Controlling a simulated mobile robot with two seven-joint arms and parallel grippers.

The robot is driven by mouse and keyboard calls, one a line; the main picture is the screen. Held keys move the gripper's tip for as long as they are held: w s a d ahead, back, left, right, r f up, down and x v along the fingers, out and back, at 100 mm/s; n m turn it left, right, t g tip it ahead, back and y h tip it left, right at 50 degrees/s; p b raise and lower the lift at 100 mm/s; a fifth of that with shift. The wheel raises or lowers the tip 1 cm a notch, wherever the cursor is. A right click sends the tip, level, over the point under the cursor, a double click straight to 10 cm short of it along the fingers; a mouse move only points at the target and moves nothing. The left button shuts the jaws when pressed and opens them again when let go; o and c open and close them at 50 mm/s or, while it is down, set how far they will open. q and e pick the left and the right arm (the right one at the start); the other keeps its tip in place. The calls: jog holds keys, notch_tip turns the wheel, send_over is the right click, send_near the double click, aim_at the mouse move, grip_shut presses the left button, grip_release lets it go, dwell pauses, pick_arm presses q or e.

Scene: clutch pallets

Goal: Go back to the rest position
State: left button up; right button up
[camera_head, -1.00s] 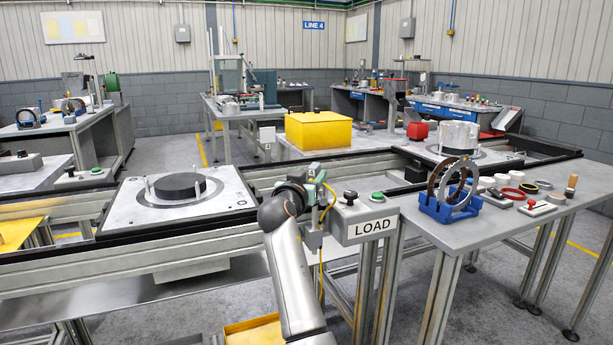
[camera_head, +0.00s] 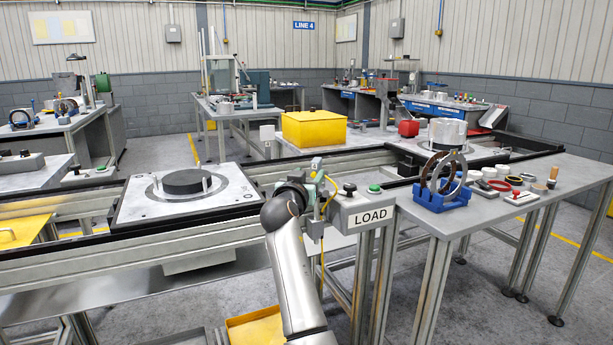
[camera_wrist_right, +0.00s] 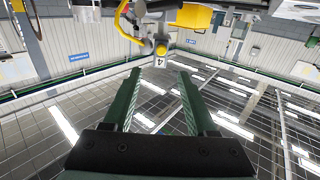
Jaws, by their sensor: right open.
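My right gripper (camera_head: 320,172) is in the middle of the head view, raised at the end of my grey arm, beside the LOAD sign box (camera_head: 363,212). In the right wrist view its two dark green fingers (camera_wrist_right: 160,75) stand apart with nothing between them. The wrist camera faces walls and ceiling, upside down. My left gripper is not in view.
A pallet (camera_head: 140,206) with a dark disc (camera_head: 184,182) sits on the conveyor to the left. A blue stand (camera_head: 440,198) holding rings and several small parts are on the right table (camera_head: 450,222). A yellow box (camera_head: 314,130) stands behind.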

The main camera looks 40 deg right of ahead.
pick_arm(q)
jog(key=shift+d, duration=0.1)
pick_arm(e)
jog(key=shift+f, duration=0.15)
dwell(0.3)
